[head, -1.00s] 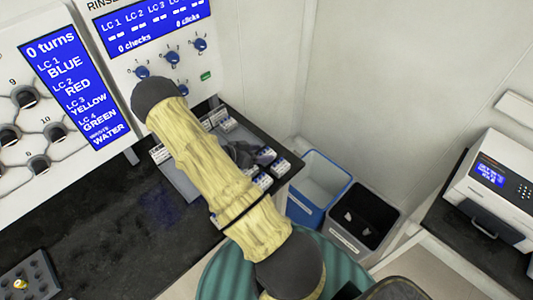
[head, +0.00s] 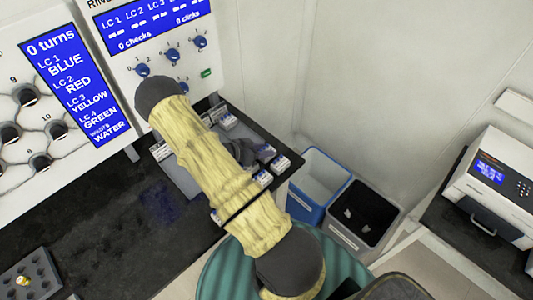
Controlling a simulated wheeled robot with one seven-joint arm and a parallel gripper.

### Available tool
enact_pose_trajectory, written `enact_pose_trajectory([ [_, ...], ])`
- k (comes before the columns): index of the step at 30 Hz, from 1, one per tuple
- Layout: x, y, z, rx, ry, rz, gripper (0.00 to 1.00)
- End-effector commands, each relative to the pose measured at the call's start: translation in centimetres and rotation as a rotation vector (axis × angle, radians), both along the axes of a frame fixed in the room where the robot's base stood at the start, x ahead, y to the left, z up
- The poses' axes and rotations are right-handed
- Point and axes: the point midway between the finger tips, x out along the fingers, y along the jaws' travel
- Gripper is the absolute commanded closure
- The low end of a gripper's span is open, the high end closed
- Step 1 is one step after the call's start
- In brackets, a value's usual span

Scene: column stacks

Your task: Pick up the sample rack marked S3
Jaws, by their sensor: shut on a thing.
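Several small white sample racks with blue tops stand on a grey tray (head: 182,182) at the back right of the dark bench. One rack (head: 281,164) is at the tray's right corner, one (head: 227,121) at the back, and one (head: 160,151) at the left. The marks are too small to read, so I cannot tell which is S3. My gripper (head: 252,154) is a dark shape over the tray, mostly hidden behind my yellow-sleeved arm. It is shut on a sample rack (head: 266,152) at its right side, which looks tilted.
A rinse panel (head: 160,40) with blue knobs rises behind the tray. A white instrument (head: 497,185) is at far right. The bench's left middle is clear.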

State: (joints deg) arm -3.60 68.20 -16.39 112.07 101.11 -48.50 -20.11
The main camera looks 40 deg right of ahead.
Motion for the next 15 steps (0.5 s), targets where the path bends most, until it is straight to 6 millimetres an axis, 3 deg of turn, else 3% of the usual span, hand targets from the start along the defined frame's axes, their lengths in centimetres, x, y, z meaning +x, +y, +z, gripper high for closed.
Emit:
enact_pose_trajectory([
  [9, 0.0, 0.0, 0.2, 0.0, -0.001, 0.0, 0.83],
  [15, 0.1, 0.0, 1.7, -0.001, -0.004, -0.001, 0.83],
])
